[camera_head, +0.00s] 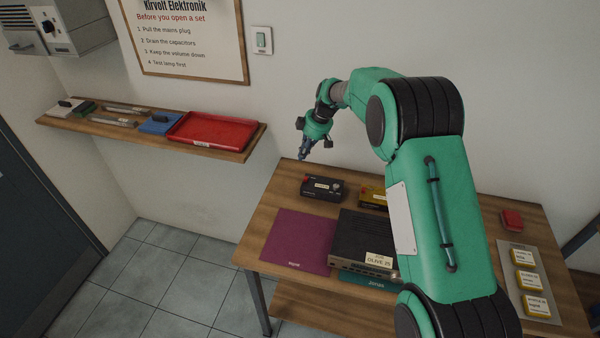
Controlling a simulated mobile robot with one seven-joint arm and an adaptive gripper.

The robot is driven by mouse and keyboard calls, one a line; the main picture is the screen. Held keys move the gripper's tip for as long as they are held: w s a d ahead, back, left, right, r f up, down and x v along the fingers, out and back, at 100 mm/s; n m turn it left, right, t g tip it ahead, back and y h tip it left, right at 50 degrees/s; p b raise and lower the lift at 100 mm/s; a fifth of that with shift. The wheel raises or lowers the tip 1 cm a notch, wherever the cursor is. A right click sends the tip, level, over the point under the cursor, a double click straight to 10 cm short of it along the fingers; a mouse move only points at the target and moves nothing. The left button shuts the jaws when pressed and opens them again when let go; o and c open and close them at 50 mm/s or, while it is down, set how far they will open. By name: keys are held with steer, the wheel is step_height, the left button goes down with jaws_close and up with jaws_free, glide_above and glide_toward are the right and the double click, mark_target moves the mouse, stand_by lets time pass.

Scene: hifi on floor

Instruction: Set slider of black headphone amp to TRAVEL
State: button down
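A small black box (315,194), which looks like the black headphone amp, sits on the wooden table near its back left. It has a red part at its left end, a pale label on its front edge and a round light knob at the right. Its slider is too small to make out, so its setting cannot be read. My gripper (303,155) hangs in the air near the wall, above and left of the box in the picture, apart from it. Its fingers are small and dark here; whether they are open or shut cannot be told.
A yellow box (373,193) stands right of the black one, partly behind my arm. A large dark hi-fi unit (362,236) and a purple mat (297,240) lie in front. A wall shelf (238,153) holds a red tray (206,129). Yellow-labelled blocks (526,281) are at right.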

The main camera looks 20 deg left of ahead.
mark_target(306, 179)
steer(key=shift+w+a+f+n, duration=0.2)
steer(key=shift+a+f+n, duration=0.1)
steer(key=shift+a+f, duration=0.75)
steer(key=shift+f, duration=0.1)
steer(key=p+x, duration=0.1)
steer(key=x, duration=0.9)
steer(key=shift+s, duration=0.15)
steer(key=d, duration=0.3)
steer(key=shift+d+p, duration=0.1)
steer(key=shift+p, duration=0.25)
steer(key=shift+d, duration=0.5)
